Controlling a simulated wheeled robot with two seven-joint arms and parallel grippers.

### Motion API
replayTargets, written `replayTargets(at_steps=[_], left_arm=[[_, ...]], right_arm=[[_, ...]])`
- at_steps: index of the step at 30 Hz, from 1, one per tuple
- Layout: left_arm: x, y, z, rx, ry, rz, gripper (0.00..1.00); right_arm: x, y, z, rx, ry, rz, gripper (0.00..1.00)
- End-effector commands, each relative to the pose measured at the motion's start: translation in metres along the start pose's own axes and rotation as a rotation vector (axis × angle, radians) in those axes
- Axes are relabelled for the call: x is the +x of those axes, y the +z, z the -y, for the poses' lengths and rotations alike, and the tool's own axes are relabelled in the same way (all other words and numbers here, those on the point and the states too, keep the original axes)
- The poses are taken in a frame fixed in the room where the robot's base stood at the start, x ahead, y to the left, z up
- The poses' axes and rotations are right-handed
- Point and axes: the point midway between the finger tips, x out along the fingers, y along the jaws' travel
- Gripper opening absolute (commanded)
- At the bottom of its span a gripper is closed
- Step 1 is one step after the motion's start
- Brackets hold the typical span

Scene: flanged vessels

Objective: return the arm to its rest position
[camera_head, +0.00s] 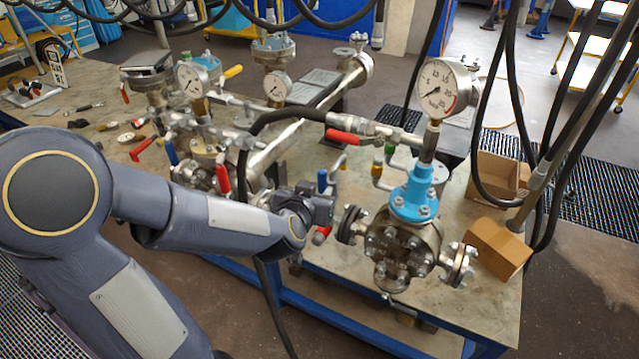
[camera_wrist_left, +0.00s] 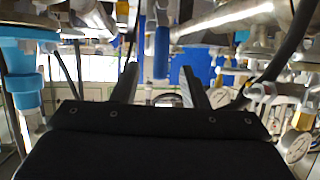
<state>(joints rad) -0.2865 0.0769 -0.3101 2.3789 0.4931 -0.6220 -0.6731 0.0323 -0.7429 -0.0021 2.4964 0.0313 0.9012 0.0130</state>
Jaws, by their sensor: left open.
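My left arm reaches in from the left in the head view, over the front of the workbench (camera_head: 350,280). Its gripper (camera_head: 318,205) is beside the flanged vessel (camera_head: 400,248) with the blue neck, to its left. My right gripper is in neither view.
A large pressure gauge (camera_head: 444,90) tops the blue-necked vessel. More pipes, valves and a red handle (camera_head: 223,180) crowd the bench left of the gripper. Cardboard boxes (camera_head: 498,248) sit at the right. Black hoses (camera_head: 485,130) hang on the right. Open floor lies in front of the bench.

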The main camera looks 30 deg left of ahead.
Motion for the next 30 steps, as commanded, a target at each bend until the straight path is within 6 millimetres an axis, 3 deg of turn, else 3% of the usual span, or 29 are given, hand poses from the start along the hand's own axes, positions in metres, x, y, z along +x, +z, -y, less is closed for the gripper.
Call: replayTargets(at_steps=[4,22,26,30], left_arm=[[-0.011,0.000,0.000,0.000,0.000,-0.001,0.40],[-0.015,0.000,-0.004,-0.026,0.038,0.013,0.40],[-0.039,0.002,-0.019,-0.116,0.182,0.077,0.40],[-0.091,0.015,-0.039,-0.200,0.374,0.229,0.40]], right_arm=[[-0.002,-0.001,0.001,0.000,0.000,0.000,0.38],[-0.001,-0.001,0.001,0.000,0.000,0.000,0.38],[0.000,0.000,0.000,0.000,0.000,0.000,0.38],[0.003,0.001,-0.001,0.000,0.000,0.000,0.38]])
